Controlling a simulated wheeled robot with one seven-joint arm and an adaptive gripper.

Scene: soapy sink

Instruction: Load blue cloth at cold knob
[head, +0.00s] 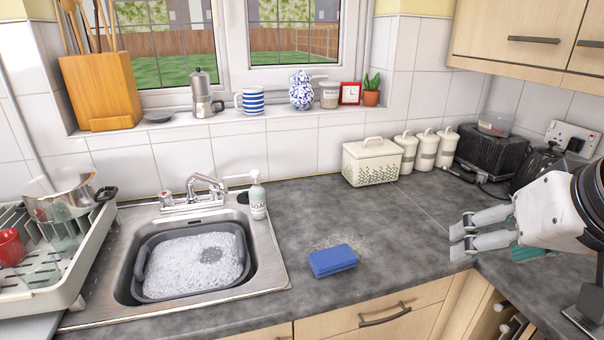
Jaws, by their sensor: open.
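A folded blue cloth (332,260) lies flat on the grey worktop, right of the sink, beside a patch of pale crumbs. The tap (205,187) stands behind the sink basin. A knob with a red mark (166,199) is at the tap's left end. The cold knob is too small to make out clearly at the tap's right side. My gripper (457,241) is at the right, open and empty, its two fingers pointing left. It is well to the right of the cloth and apart from it.
A grey tub of suds (152,268) sits in the sink, with a soap bottle (257,199) behind right. A dish rack (75,270) is left. A bread bin (371,163), canisters (425,150) and toaster (490,155) line the back. The worktop between cloth and gripper is clear.

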